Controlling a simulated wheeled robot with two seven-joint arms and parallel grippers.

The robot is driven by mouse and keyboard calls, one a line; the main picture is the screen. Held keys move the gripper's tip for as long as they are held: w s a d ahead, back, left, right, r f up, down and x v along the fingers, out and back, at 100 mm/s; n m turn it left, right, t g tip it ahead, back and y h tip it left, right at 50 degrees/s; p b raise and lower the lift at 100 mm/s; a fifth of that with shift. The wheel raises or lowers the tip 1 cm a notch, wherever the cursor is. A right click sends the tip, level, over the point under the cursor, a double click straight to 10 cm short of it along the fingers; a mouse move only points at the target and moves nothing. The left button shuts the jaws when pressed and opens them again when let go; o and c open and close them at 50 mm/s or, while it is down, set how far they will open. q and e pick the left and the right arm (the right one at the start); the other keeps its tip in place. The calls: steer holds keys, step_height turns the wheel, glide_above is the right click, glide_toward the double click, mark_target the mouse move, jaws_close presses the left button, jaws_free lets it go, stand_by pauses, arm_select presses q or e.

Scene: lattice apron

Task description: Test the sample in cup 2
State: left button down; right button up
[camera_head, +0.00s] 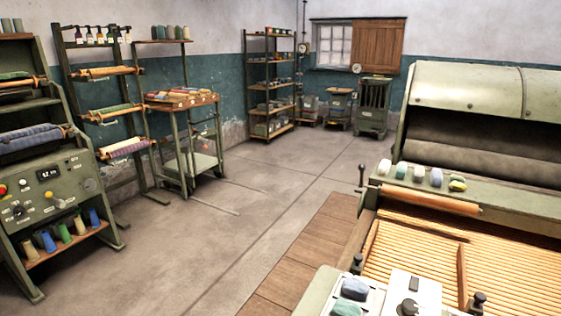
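I see nothing that I can identify as cup 2, and no number labels on cups are readable. Several coloured cone- or cup-like items (66,234) stand on the bottom shelf of the green machine (62,183) at the left; I cannot tell whether they are cups. A pale panel with a dark knob (408,308) shows at the bottom right, beside blue-grey lumps (354,289). Neither of my grippers is in view.
A large green machine (470,95) with a slatted wooden bed (510,262) fills the right side. Racks with rolls (110,112), a small table (182,100) and a shelf unit (270,85) line the back left. The middle floor (235,235) is clear.

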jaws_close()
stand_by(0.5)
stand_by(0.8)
